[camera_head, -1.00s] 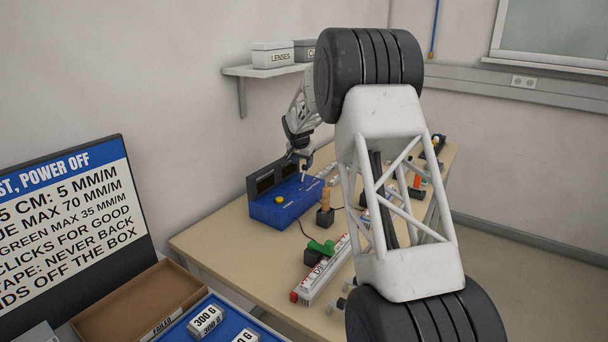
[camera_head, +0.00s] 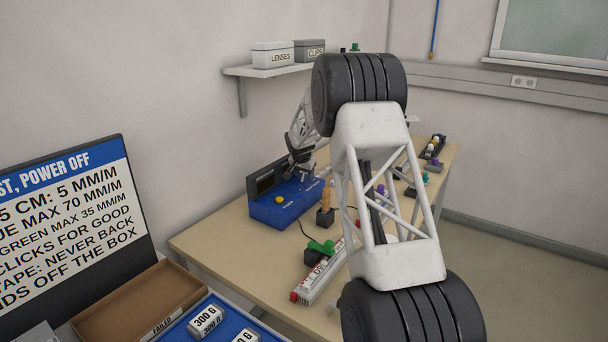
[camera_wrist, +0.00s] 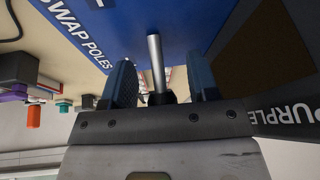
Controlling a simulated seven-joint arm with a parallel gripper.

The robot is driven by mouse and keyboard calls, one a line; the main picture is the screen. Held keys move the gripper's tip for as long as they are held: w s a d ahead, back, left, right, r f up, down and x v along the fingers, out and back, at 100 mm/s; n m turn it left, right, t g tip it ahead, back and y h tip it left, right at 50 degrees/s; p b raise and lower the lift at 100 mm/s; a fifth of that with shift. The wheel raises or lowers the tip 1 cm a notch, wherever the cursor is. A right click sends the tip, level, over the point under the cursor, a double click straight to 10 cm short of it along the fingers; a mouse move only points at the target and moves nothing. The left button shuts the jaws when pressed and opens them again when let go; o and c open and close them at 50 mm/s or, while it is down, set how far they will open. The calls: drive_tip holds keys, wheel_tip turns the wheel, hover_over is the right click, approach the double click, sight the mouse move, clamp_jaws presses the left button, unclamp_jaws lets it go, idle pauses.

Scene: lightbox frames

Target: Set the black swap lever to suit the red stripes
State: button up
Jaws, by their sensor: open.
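The swap lever is a silver rod (camera_wrist: 154,55) with a dark end, standing out of the blue box beside the words "SWAP POLES". In the wrist view it lies between the two blue fingers of my open gripper (camera_wrist: 160,83), with gaps at both sides. The blue box (camera_head: 268,213) stands on the bench in the head view; my gripper is low over its top and hides the lever there. A dark panel (camera_wrist: 262,55) with the label "PURPLE" is at the right of the wrist view. I cannot make out red stripes on it.
A yellow button (camera_head: 280,199) is on the box. An orange-brown handle (camera_head: 326,198), a green clip (camera_head: 321,247) and a white rail with red marks (camera_head: 314,282) stand in front. A shelf (camera_head: 268,70) is above. My arm hides part of the bench.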

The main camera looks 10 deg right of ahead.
clamp_jaws()
idle(0.4)
drive_tip(key=shift+s+a+r+t+h, duration=0.1)
drive_tip(key=shift+s+a+t+h, duration=0.15)
drive_tip(key=shift+t+h, duration=0.55)
drive_tip(key=shift+s+a+r+t+h, duration=0.15)
drive_tip(key=shift+s+t+h, duration=0.15)
drive_tip(key=shift+t+h, duration=0.45)
drive_tip(key=shift+f, duration=0.1)
unclamp_jaws()
drive_tip(key=shift+a, duration=0.1)
drive_tip(key=shift+v, duration=3.85)
